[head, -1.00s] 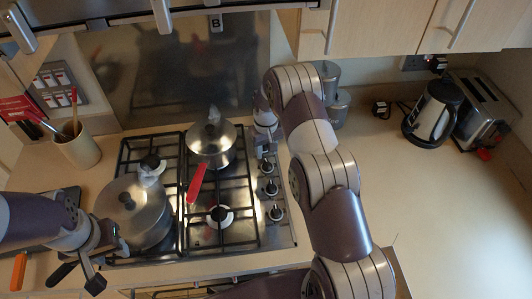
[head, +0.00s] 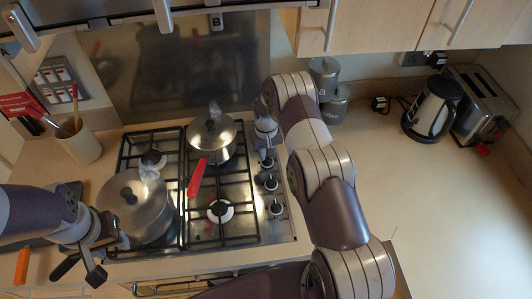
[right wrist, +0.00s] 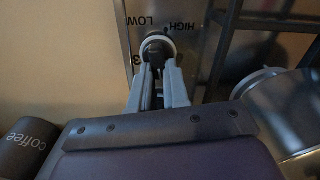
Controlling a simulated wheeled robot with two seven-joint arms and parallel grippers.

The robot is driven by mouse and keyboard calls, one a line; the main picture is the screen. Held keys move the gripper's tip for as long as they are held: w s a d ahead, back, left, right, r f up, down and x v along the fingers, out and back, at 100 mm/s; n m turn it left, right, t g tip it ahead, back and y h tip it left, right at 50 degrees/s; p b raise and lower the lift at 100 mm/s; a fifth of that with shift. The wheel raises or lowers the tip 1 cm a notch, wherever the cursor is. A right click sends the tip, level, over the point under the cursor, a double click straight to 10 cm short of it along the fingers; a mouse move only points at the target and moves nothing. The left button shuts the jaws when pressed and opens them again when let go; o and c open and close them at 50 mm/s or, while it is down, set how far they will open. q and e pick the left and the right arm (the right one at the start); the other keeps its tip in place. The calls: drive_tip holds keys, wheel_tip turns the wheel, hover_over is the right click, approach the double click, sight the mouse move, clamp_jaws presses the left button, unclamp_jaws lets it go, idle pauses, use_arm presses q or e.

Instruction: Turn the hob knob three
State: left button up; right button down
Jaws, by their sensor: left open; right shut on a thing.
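A column of dark knobs runs down the right side of the hob (head: 240,235); the nearer ones (head: 270,184) (head: 275,208) show clear in the head view. My right gripper (right wrist: 157,68) is shut on a round knob (right wrist: 157,43) at the far end of that column. In the right wrist view the panel beside this knob reads LOW and HIGH, with a 3 printed at its left. My left gripper (head: 80,271) is open and empty at the hob's front left.
A steaming saucepan (head: 213,135) with a red handle (head: 197,178) and a steaming lidded pot (head: 130,205) stand on the hob. Canisters (head: 324,72) stand behind my right arm. A kettle (head: 432,112) and toaster (head: 480,105) stand at the back right; the right worktop (head: 450,220) is clear.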

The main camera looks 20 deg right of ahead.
drive_tip(key=shift+d+f+m+b, duration=0.1)
drive_tip(key=shift+f+m+b, duration=0.35)
drive_tip(key=shift+m+b, duration=0.15)
drive_tip(key=shift+r+m, duration=0.2)
drive_tip(key=shift+m, duration=0.2)
drive_tip(key=shift+r, duration=0.25)
drive_tip(key=c, duration=1.1)
unclamp_jaws()
use_arm(q)
wheel_tip(320, 180, down, 3)
drive_tip(key=shift+r, duration=0.2)
